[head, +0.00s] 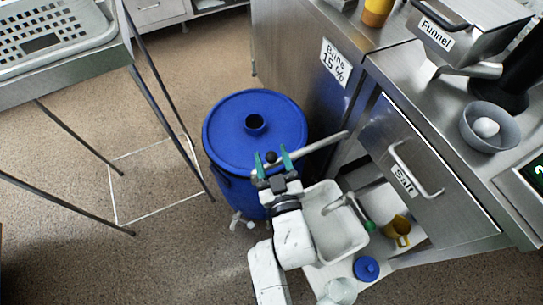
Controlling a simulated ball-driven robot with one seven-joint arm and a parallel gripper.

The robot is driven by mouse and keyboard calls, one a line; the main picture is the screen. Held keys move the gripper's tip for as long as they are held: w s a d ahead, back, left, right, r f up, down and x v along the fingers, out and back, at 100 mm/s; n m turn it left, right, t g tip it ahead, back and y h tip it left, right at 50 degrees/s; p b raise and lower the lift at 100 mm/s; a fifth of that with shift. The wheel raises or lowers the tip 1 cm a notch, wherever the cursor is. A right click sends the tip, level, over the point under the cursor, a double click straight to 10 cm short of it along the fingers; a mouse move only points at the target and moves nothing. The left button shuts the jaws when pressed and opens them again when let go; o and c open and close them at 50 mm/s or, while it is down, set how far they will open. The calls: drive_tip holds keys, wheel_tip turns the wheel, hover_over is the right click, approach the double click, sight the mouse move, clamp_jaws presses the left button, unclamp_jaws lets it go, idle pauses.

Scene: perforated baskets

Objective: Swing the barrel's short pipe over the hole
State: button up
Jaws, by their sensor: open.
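The blue barrel (229,160) stands on the floor in the middle of the head view. Its lid has a raised collar with a dark round hole (254,122). A short light-grey pipe (322,142) runs from between my fingertips up to the right, beyond the lid's right edge and away from the hole. A black knob (271,157) shows at its left end. My gripper (272,162) is open, its two green fingertips on either side of the knob, near the lid's front edge. Whether they touch the pipe cannot be told. My wrist hides part of the barrel's front.
A steel counter with a Salt drawer (408,178) stands right of the barrel. A white basin (335,235), yellow jug (397,231) and blue cap (366,268) sit on a low shelf. A rack with a perforated basket (60,36) stands left. Floor between rack and barrel is free.

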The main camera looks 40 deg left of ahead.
drive_tip(key=shift+w+a, duration=0.15)
drive_tip(key=shift+a, duration=0.15)
drive_tip(key=shift+c, duration=0.3)
clamp_jaws()
